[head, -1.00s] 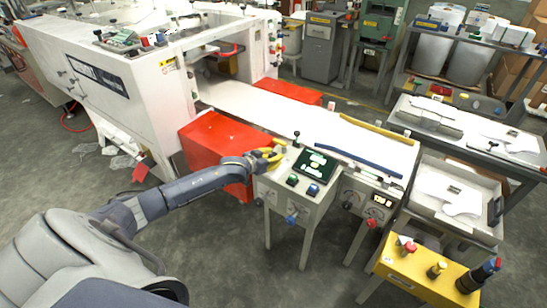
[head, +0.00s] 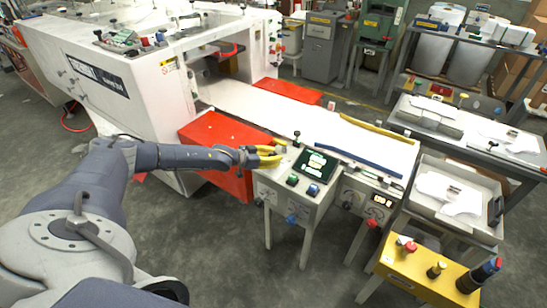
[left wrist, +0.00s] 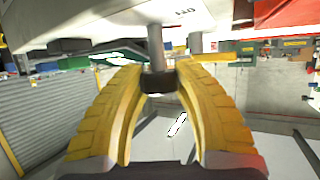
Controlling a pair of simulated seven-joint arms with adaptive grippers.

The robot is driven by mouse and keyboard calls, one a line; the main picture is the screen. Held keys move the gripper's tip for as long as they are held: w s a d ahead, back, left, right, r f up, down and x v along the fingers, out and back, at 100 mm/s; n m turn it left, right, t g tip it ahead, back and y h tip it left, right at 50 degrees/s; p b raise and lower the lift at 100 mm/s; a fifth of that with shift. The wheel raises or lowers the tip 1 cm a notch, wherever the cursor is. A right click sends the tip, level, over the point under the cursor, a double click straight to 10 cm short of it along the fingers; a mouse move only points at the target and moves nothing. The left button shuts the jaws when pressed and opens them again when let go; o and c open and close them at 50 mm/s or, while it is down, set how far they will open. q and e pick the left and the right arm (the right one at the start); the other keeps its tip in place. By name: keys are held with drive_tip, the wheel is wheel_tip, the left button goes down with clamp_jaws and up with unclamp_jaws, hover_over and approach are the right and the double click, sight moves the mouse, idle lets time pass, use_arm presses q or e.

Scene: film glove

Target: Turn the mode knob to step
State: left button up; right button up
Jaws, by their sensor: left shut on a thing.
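My left gripper (head: 279,151) is at the upper left corner of the grey control box (head: 272,183), beside the screen. In the left wrist view, its yellow fingers are shut on a black knob (left wrist: 158,82) on a grey stem (left wrist: 156,48). The stem joins a pale panel face (left wrist: 95,22) with small inverted lettering that I cannot read surely. The fingers hide this knob in the head view, and its pointer direction does not show. My right gripper is not in view.
The box top also has a dark screen (head: 316,165), a green button (head: 292,180), a blue button (head: 312,190) and a black-topped stick (head: 297,135). A red block (head: 225,140) stands behind my forearm. A white conveyor (head: 290,117) runs behind the box.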

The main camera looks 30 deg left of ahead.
use_arm(q)
drive_tip(key=shift+w+r+m+g+h, duration=0.15)
drive_tip(key=shift+r+m+g+h, duration=0.1)
drive_tip(key=shift+m+h, duration=0.25)
drive_tip(key=shift+w+r+m+g+h, duration=0.15)
drive_tip(key=shift+m+g+h, duration=0.1)
drive_tip(key=shift+m+h, duration=0.2)
drive_tip(key=shift+m+g+h, duration=0.9)
drive_tip(key=shift+m+h, duration=0.15)
drive_tip(key=shift+m, duration=0.1)
drive_tip(key=shift+r+m+g+h, duration=0.1)
drive_tip(key=shift+m+g+h, duration=0.2)
drive_tip(key=shift+m+g, duration=0.1)
drive_tip(key=o, duration=1)
drive_tip(key=shift+s, duration=0.1)
drive_tip(key=shift+o, duration=1.4)
drive_tip(key=shift+s+f, duration=0.15)
drive_tip(key=shift+f, duration=0.1)
drive_tip(key=v, duration=1.2)
